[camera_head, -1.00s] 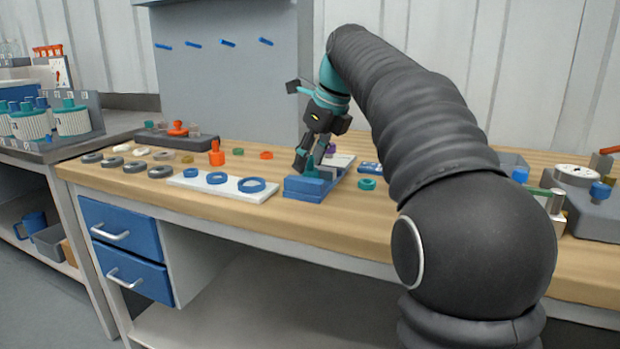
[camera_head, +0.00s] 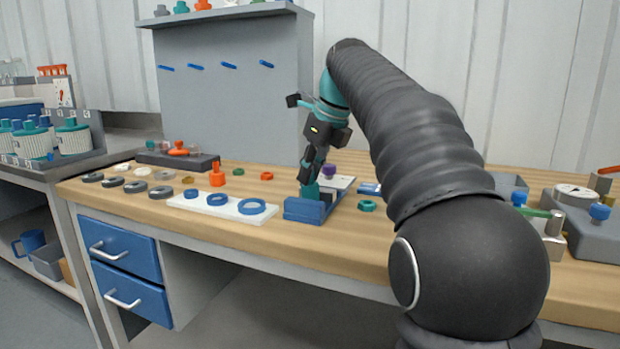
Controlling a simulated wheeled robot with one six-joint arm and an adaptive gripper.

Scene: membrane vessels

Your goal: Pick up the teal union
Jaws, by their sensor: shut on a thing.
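The teal union (camera_head: 310,191) stands at a blue block-like holder (camera_head: 303,212) on the wooden workbench. Only its lower part shows; my fingers cover the top. My gripper (camera_head: 309,176) points down from above and is shut on the teal union. The union still appears to be at the holder; whether it is clear of it cannot be told from this view.
A white board (camera_head: 188,203) with blue rings lies left of the holder. A teal ring (camera_head: 367,206) lies to its right, and a grey plate with a purple part (camera_head: 329,171) is just behind. Grey rings and an orange fitting (camera_head: 217,177) are further left.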

